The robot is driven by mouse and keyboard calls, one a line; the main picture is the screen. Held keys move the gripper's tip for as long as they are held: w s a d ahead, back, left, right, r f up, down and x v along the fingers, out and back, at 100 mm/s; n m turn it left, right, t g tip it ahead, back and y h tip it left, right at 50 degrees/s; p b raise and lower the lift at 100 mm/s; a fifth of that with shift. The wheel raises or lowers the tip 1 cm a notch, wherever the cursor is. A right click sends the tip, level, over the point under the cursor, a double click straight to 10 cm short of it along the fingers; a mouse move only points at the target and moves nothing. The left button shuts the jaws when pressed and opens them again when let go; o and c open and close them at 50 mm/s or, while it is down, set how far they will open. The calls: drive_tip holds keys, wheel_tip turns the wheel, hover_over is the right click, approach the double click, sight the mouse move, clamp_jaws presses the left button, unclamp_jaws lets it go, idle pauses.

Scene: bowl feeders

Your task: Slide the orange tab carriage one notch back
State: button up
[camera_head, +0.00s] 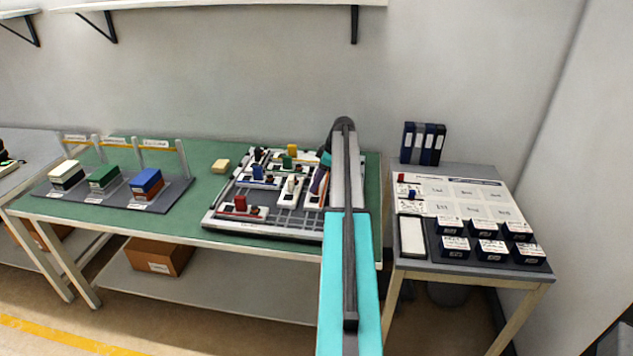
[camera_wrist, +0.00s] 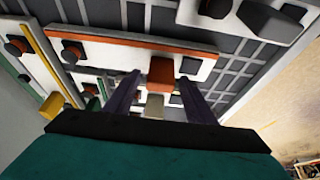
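In the wrist view, the orange tab (camera_wrist: 161,70) stands on a white carriage (camera_wrist: 115,50) with an orange edge and a dark knob near its left end. My gripper (camera_wrist: 159,79) is open, with one dark finger on each side of the tab. I cannot tell whether either finger touches it.
Other carriages with red (camera_head: 240,203), blue (camera_head: 258,172), green (camera_head: 287,160) and yellow (camera_head: 292,149) tabs crowd the board. A rack with coloured blocks (camera_head: 146,181) stands at the left. A side table (camera_head: 470,266) with dark boxes is at the right.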

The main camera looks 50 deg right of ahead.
drive_tip(key=shift+s+r, duration=0.1)
drive_tip(key=b+v, duration=0.3)
drive_tip(key=v, duration=1)
drive_tip(key=shift+r, duration=0.35)
drive_tip(key=shift+d+r, duration=0.1)
